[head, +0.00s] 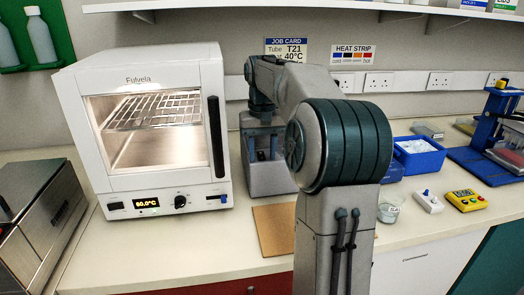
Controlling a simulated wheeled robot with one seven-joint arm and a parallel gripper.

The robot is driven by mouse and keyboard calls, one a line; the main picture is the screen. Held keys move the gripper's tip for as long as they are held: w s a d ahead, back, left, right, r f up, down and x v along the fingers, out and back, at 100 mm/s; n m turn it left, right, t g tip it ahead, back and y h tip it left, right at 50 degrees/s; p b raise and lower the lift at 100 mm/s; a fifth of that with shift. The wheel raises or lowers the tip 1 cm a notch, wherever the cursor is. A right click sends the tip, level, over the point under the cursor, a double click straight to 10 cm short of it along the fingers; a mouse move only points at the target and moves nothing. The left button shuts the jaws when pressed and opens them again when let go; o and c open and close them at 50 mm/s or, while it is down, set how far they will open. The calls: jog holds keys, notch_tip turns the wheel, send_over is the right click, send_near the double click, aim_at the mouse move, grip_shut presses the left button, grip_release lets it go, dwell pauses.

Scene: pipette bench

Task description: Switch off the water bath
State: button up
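A stainless-steel box (40,205) at the left edge, cut off by the frame, may be the water bath; no label on it can be read. Dark fittings show on its side, but I cannot make out a switch or its state. A grey unit (268,180) stands behind my arm, partly hidden, and I cannot tell what it is. My gripper is around the far end of my arm, in front of that grey unit; its fingers cannot be made out clearly.
A white Fulvela oven (150,80) with a lit 60.0°C display stands at left. A brown board (274,230) lies on the bench front. Right of my arm are a blue tray (418,160), a white device (428,201), a yellow timer (466,201) and a blue stand (490,120).

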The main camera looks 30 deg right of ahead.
grip_shut()
jog(key=shift+r+p, duration=0.2)
jog(key=shift+p, duration=0.25)
jog(key=shift+r+p, duration=0.15)
jog(key=shift+p, duration=0.45)
jog(key=shift+w+g+p, duration=0.15)
jog(key=shift+g+p, duration=0.45)
jog(key=shift+p, duration=0.5)
jog(key=g+p, duration=0.1)
jog(key=p, duration=0.3)
jog(key=shift+w+d+r+y, duration=0.1)
jog(key=shift+w+d+y, duration=0.1)
jog(key=shift+y, duration=0.1)
jog(key=shift+f+g+p, duration=0.25)
jog(key=shift+g+p, duration=0.05)
jog(key=shift+p, duration=0.4)
jog(key=shift+o, duration=0.3)
grip_release()
